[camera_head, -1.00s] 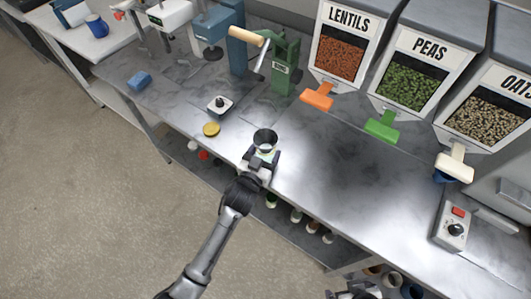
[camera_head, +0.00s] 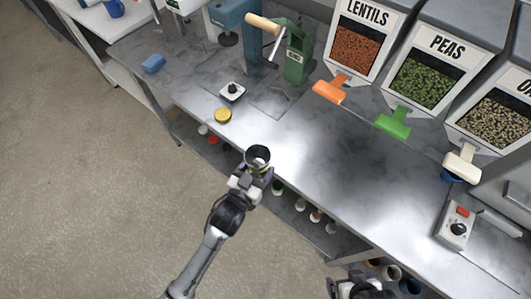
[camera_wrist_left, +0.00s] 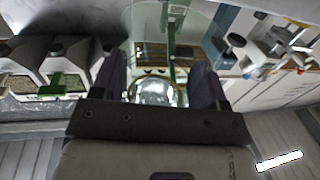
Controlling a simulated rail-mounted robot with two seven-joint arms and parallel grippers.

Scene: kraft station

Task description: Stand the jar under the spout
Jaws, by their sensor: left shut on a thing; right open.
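My left gripper (camera_head: 251,178) is shut on a clear glass jar (camera_head: 257,155) with a dark open mouth, near the table's front edge. The jar (camera_wrist_left: 155,90) also shows between the two fingers in the left wrist view. Three spouts with handles stand at the back right: the orange lentils spout (camera_head: 330,91), the green peas spout (camera_head: 393,122) and the cream oats spout (camera_head: 462,164). The jar is well apart from all of them. My right gripper (camera_head: 362,288) is at the bottom edge, open and partly cut off; no object shows in it.
A yellow lid (camera_head: 223,115) and a small white device with a black knob (camera_head: 232,91) lie left of the jar. A green press (camera_head: 297,55) stands behind. A control box (camera_head: 456,228) sits at the right. The steel tabletop (camera_head: 330,155) between jar and spouts is clear.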

